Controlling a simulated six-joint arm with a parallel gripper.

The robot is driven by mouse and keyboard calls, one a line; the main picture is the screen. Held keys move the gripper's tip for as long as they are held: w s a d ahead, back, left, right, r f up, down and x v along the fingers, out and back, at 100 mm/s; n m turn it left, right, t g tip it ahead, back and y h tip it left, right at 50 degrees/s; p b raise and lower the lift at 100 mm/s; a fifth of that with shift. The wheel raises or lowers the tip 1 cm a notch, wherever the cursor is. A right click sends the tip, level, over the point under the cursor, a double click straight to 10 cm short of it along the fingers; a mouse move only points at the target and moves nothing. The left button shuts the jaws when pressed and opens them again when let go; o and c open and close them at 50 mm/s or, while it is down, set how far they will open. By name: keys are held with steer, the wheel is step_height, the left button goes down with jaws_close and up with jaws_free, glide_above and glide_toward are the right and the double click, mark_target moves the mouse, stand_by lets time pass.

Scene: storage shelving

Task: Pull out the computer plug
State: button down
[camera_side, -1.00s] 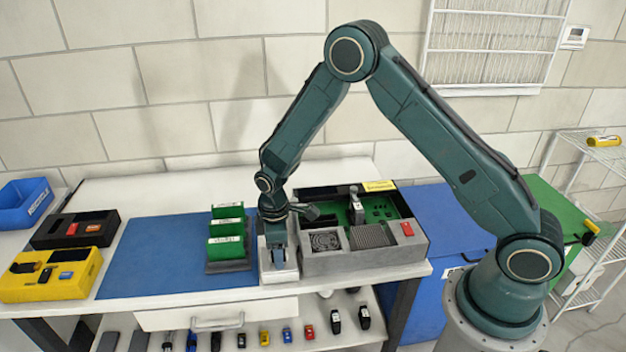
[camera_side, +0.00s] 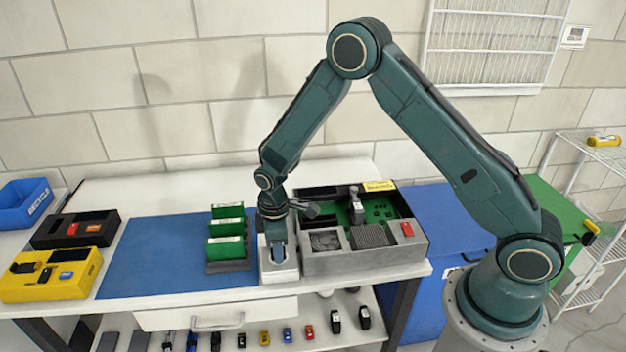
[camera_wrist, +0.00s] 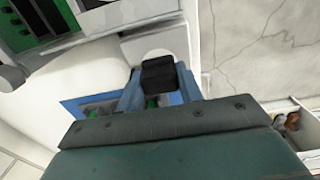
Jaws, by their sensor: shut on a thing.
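My gripper (camera_side: 278,256) points down at the left side of the open grey computer case (camera_side: 350,262), over a narrow light-grey block (camera_side: 281,275). In the wrist view its two blue fingers (camera_wrist: 160,88) are shut on a small black piece (camera_wrist: 158,70), which looks like the plug. A pale round surface lies just beyond the black piece. I cannot tell whether the plug is still seated or apart from it. In the side view the gripper hides the plug. The case shows a green board (camera_side: 378,211) inside.
A rack with green boards (camera_side: 226,248) stands close left of my gripper. A blue mat (camera_side: 150,255) lies clear farther left. Small items lie on the shelf below.

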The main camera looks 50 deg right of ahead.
steer(key=shift+r, duration=0.65)
steer(key=shift+r, duration=0.35)
steer(key=shift+r, duration=1.65)
steer(key=shift+w, duration=0.1)
steer(key=shift+w+d+r, duration=0.25)
steer(key=shift+w+d, duration=0.05)
steer(key=shift+w, duration=0.3)
steer(key=w+d+r, duration=1)
steer(key=w+d, duration=0.4)
steer(key=w, duration=0.1)
steer(key=shift+d+r, duration=0.2)
steer(key=shift+d, duration=0.2)
